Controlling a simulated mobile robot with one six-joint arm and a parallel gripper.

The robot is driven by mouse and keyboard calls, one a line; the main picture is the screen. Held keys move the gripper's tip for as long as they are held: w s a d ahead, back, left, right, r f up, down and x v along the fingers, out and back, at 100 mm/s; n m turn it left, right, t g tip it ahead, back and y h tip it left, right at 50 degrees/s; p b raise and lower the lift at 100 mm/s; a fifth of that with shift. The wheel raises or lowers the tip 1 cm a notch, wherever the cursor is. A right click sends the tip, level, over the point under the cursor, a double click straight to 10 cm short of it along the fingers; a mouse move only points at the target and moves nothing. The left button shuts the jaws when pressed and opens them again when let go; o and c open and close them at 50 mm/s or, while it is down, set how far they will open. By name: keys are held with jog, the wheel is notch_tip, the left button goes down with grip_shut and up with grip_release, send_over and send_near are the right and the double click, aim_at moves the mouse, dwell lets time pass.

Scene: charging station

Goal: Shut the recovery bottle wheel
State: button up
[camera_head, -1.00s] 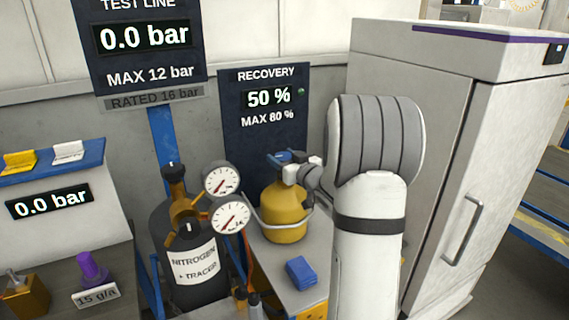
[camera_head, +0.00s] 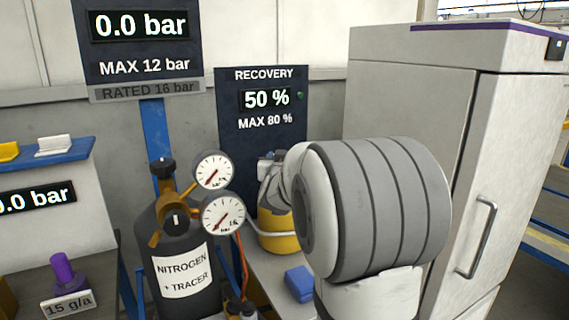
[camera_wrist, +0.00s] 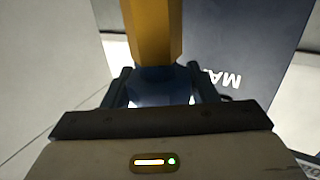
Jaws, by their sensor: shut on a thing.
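The yellow recovery bottle (camera_head: 279,238) stands on the bench below the recovery panel. My arm covers its top and right side in the head view. In the wrist view, my gripper (camera_wrist: 160,86) has one finger on each side of the dark blue wheel (camera_wrist: 158,78) and is shut on it. A yellow part (camera_wrist: 151,30) rises beyond the wheel in that view. In the head view, my gripper is at the top of the bottle, mostly hidden by my wrist. How far the wheel is turned cannot be seen.
The recovery panel (camera_head: 262,140) reads 50 %, MAX 80 %. A dark nitrogen bottle (camera_head: 186,299) with two gauges stands close on the left. A blue block (camera_head: 299,284) lies on the bench in front. A tall white cabinet (camera_head: 410,100) stands on the right.

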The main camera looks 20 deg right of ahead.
jog(key=m+g+h+p, duration=0.1)
jog(key=p, duration=0.1)
jog(key=m+g+h+p, duration=0.1)
jog(key=h+p, duration=0.1)
jog(key=m+g+h+p, duration=0.2)
jog(key=shift+r, duration=0.35)
jog(key=m+g+h+p, duration=0.2)
jog(key=g, duration=0.1)
jog(key=m+g+h+p, duration=0.1)
jog(key=m+g+p, duration=0.1)
jog(key=g+p, duration=0.1)
jog(key=shift+s+f+m+h, duration=0.1)
jog(key=shift+f+m+h, duration=0.1)
jog(key=shift+m+h, duration=0.2)
jog(key=shift+d+g, duration=0.1)
jog(key=shift+g, duration=0.3)
jog(key=o, duration=1)
jog(key=shift+f, duration=0.1)
notch_tip(320, 180, up, 10)
jog(key=shift+p, duration=0.3)
